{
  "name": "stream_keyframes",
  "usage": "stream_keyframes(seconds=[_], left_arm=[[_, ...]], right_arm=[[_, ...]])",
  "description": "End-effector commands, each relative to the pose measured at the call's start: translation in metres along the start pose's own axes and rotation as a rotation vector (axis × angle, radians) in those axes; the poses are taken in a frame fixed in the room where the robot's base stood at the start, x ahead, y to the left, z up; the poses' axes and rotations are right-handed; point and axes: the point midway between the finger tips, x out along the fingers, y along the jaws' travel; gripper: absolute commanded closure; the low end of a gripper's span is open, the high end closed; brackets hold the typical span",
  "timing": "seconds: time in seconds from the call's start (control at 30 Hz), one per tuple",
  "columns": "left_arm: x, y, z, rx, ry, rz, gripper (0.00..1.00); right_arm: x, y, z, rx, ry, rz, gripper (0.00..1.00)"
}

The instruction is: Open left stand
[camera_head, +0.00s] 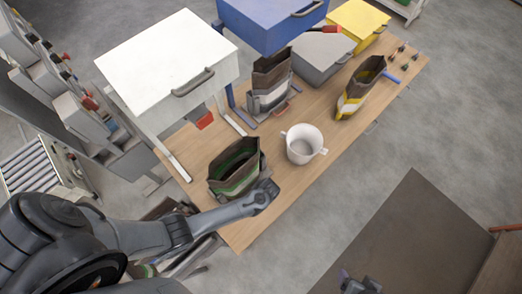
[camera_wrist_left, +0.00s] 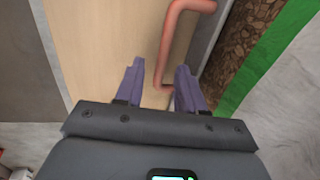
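A brown bag with green and white bands (camera_head: 235,168) stands open-topped at the near left of the bench, under the white hopper; its stand is mostly hidden in the head view. My left gripper (camera_head: 270,188) is beside the bag's right side. In the left wrist view its two fingers (camera_wrist_left: 161,85) are apart. A bent red-brown handle (camera_wrist_left: 170,45) reaches down between the fingertips, with no clear grip on it. The green-banded bag (camera_wrist_left: 262,60) is right of the handle there. My right gripper (camera_head: 361,284) is low over the floor, too small to tell its state.
The white hopper (camera_head: 165,62), blue hopper (camera_head: 268,18), grey hopper (camera_head: 318,52) and yellow hopper (camera_head: 358,22) line the back. A white two-handled bucket (camera_head: 303,145) stands right of the bag. Another bag (camera_head: 270,85) and a yellow-banded bag (camera_head: 352,100) stand farther along the bench.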

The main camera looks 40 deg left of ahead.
Motion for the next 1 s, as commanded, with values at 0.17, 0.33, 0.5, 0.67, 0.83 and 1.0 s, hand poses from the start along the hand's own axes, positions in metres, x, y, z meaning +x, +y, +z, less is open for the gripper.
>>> stream_keyframes(seconds=[0.17,0.33,0.5,0.67,0.83,1.0], left_arm=[[0.000,0.000,0.000,0.000,0.000,-0.001,0.62],[-0.004,-0.001,0.000,-0.001,0.001,-0.001,0.62],[-0.023,0.000,0.000,0.001,0.001,0.000,0.62],[-0.051,-0.001,0.000,0.001,0.003,-0.001,0.62],[-0.079,-0.001,0.000,0.001,0.002,-0.001,0.62],[-0.098,-0.001,0.000,0.000,0.001,-0.002,0.62]], right_arm=[[0.000,0.000,0.000,-0.001,0.000,0.001,0.22],[-0.001,0.000,0.000,-0.001,0.000,0.000,0.22],[-0.006,0.000,-0.002,0.002,0.000,-0.002,0.22],[-0.011,-0.001,-0.004,0.006,0.001,-0.005,0.22],[-0.015,-0.002,-0.005,0.008,0.001,-0.007,0.22],[-0.016,-0.002,-0.005,0.008,0.001,-0.007,0.22]])
